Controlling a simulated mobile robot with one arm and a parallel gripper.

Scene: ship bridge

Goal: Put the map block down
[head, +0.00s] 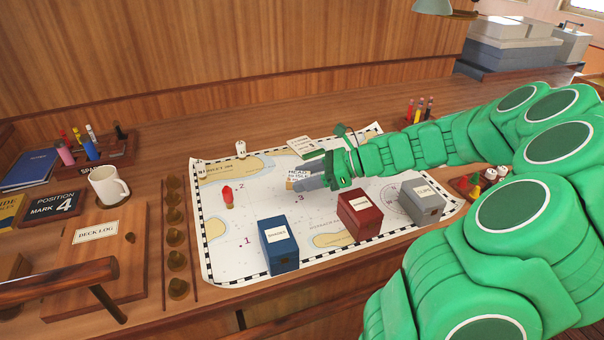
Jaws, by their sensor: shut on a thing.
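My gripper (308,183) is over the chart, right of its middle, and its jaws are shut on a small tan block with a white label (292,184). I take this for the map block. The jaws hide much of it, and its label is only partly legible. I cannot tell whether its underside touches the chart (225,258), which lies spread on the wooden desk with printed numbers and tan land shapes.
On the chart stand a blue box (280,250), a dark red box (361,217), a grey box (423,208), a red peg (227,195) and a white piece (240,147). A mug (107,188) and deck log (95,255) are left. The chart's lower left has free room.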

